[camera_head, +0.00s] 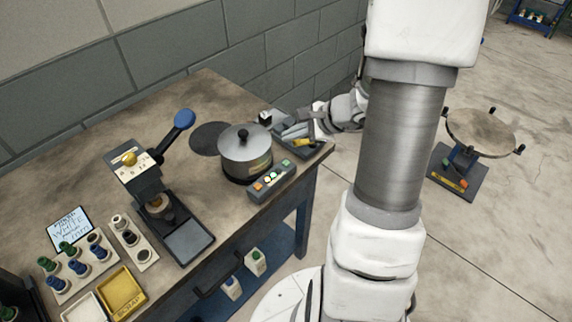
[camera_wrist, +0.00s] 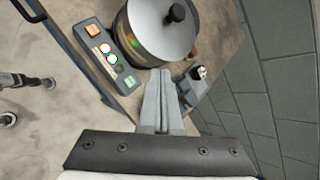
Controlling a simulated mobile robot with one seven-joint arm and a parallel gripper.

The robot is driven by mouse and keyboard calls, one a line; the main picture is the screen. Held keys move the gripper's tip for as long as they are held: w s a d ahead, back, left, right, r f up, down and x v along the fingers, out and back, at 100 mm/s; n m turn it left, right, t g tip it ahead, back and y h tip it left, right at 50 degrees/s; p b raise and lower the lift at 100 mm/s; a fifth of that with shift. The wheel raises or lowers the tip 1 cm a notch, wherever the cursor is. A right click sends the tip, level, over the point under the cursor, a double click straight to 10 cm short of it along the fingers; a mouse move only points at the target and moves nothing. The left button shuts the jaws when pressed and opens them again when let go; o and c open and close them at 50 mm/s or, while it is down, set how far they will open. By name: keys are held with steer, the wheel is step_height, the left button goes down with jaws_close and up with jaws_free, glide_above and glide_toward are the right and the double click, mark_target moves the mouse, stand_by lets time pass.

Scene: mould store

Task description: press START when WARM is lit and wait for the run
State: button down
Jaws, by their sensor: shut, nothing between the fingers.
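A grey pot-shaped unit (camera_head: 246,153) with a domed lid and black knob stands near the table's right end; it is also in the wrist view (camera_wrist: 160,30). Its control panel (camera_head: 261,193) sits in front of it and also shows in the wrist view (camera_wrist: 121,68). The panel carries an orange square (camera_wrist: 93,29), two round lights with bright white centres, one orange-rimmed (camera_wrist: 105,48) and one green-rimmed (camera_wrist: 112,58), and a green square (camera_wrist: 129,82). Their labels are too small to read. My gripper (camera_wrist: 163,75) is shut and empty, beside the pot and apart from the panel.
A grey device (camera_wrist: 193,86) with a small white-topped part lies by my fingers near the wall. A lever press (camera_head: 160,195) with a blue-knobbed handle stands left of the pot. Bottle racks (camera_head: 80,268) and a yellow tray (camera_head: 122,293) are at front left. A round-topped stand (camera_head: 480,132) is on the floor.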

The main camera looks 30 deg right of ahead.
steer(key=b, duration=0.3)
glide_above(290, 166)
step_height(290, 166, down, 5)
steer(key=shift+r, duration=0.2)
steer(key=shift+f+b, duration=0.95)
steer(key=shift+b, duration=0.1)
steer(key=shift+f, duration=0.1)
stand_by(0.7)
steer(key=shift+f+b, duration=0.3)
steer(key=shift+b, duration=0.35)
steer(key=shift+f+b, duration=0.45)
steer(key=shift+b, duration=0.1)
stand_by(0.4)
steer(key=shift+r, duration=0.1)
stand_by(0.3)
steer(key=shift+r+p, duration=0.6)
steer(key=shift+r, duration=0.2)
